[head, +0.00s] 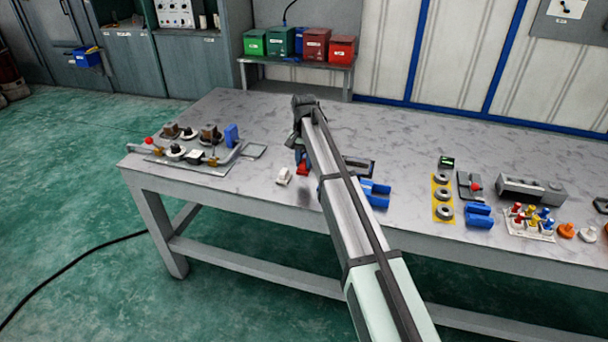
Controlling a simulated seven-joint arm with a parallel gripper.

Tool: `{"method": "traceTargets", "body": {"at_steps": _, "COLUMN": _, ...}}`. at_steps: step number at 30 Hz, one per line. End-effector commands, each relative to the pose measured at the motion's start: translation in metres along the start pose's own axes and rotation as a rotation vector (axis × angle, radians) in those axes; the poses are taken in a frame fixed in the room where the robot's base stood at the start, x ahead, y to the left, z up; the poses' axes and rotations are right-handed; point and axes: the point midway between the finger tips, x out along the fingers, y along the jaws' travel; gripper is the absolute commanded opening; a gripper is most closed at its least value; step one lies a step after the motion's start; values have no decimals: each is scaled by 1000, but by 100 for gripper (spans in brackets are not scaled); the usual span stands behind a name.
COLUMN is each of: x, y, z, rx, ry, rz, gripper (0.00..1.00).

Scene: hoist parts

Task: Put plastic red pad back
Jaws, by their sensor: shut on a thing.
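My gripper (302,160) hangs over the table left of the middle, mostly hidden behind my own arm. A small red piece, which looks like the plastic red pad (302,169), shows at its fingertips, and the gripper is shut on it. A soft shadow lies on the table below, so the pad seems held a little above the surface. The fingers' exact hold is too small to make out. A small white block (284,176) lies on the table just left of the pad.
A plate with several mounted parts (190,148) is at the table's left. Blue blocks (375,193) and a dark-framed tray (360,167) sit right of my arm. Farther right are a yellow strip with rings (443,197), a grey block (532,189) and colored pegs (531,219). The table's back is clear.

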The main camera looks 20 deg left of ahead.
Motion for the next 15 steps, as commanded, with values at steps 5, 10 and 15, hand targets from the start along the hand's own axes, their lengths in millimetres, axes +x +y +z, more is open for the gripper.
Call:
{"method": "traceTargets", "body": {"at_steps": 5, "x": 18, "y": 0, "z": 0, "rx": 1, "ry": -1, "rz": 0, "gripper": 0}}
{"method": "traceTargets", "body": {"at_steps": 10, "x": 34, "y": 0, "z": 0, "rx": 1, "ry": -1, "rz": 0, "gripper": 0}}
{"method": "traceTargets", "body": {"at_steps": 15, "x": 52, "y": 0, "z": 0, "rx": 1, "ry": -1, "rz": 0, "gripper": 0}}
